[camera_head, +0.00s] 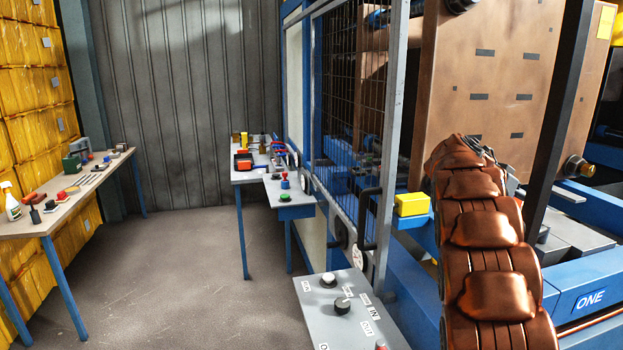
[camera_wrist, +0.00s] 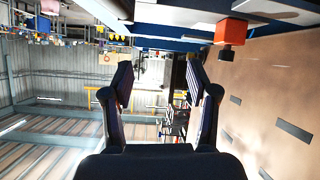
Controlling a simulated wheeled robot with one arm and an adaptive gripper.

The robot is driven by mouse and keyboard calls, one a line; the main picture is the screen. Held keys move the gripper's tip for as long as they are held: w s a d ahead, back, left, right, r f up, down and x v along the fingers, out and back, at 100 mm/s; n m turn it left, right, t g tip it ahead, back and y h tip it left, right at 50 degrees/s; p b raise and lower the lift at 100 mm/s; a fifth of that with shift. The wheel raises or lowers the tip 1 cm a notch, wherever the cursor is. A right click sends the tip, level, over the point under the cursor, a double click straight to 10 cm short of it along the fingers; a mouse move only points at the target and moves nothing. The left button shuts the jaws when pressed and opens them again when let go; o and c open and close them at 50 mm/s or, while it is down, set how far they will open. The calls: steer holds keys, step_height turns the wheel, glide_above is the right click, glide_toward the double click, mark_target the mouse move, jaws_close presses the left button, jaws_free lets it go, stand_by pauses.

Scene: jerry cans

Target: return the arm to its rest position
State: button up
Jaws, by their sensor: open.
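My gripper (camera_wrist: 158,78) shows in the wrist view with its two dark fingers spread wide apart. Nothing is between the fingers, only distant background. The wrist view looks upside down, with the roof at the bottom of the picture. The gripper is near a large brown slotted panel, which fills the right of the wrist view (camera_wrist: 275,105). I cannot make out the gripper clearly in the head view. No jerry can is clearly recognisable in either view.
The brown panel (camera_head: 493,65) and blue machine frame (camera_head: 590,285) stand at right in the head view. A mesh door (camera_head: 345,110), yellow block (camera_head: 411,204) and grey control panel (camera_head: 345,308) are nearer the middle. Tables stand left (camera_head: 72,200) and behind. Floor (camera_head: 170,280) between them is clear.

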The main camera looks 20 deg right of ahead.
steer(key=s+a+f+n+y, duration=0.3)
steer(key=s+a, duration=0.3)
steer(key=a, duration=0.7)
steer(key=s+a+f+n+y, duration=0.3)
steer(key=s+a+f, duration=0.3)
steer(key=a, duration=0.8)
steer(key=s+a+f+n+y, duration=0.3)
steer(key=s+a, duration=0.5)
steer(key=a, duration=0.6)
steer(key=shift+f+n, duration=0.65)
steer(key=shift+n, duration=0.55)
steer(key=s+a+f+n+y, duration=0.1)
steer(key=s+a+f, duration=0.1)
steer(key=s+a, duration=0.2)
steer(key=s+a+f+n+g+y, duration=0.1)
steer(key=s+a+f+n, duration=0.1)
steer(key=s+a, duration=0.2)
steer(key=s+a+f+n+y, duration=0.1)
steer(key=s+a+n, duration=0.1)
steer(key=s+a, duration=0.3)
steer(key=shift+s+f+g, duration=0.15)
steer(key=shift+s+f, duration=0.05)
steer(key=shift+s, duration=0.25)
steer(key=shift+s+f+g, duration=0.15)
steer(key=shift+s+f, duration=0.05)
steer(key=shift+s, duration=0.25)
steer(key=shift+c, duration=0.3)
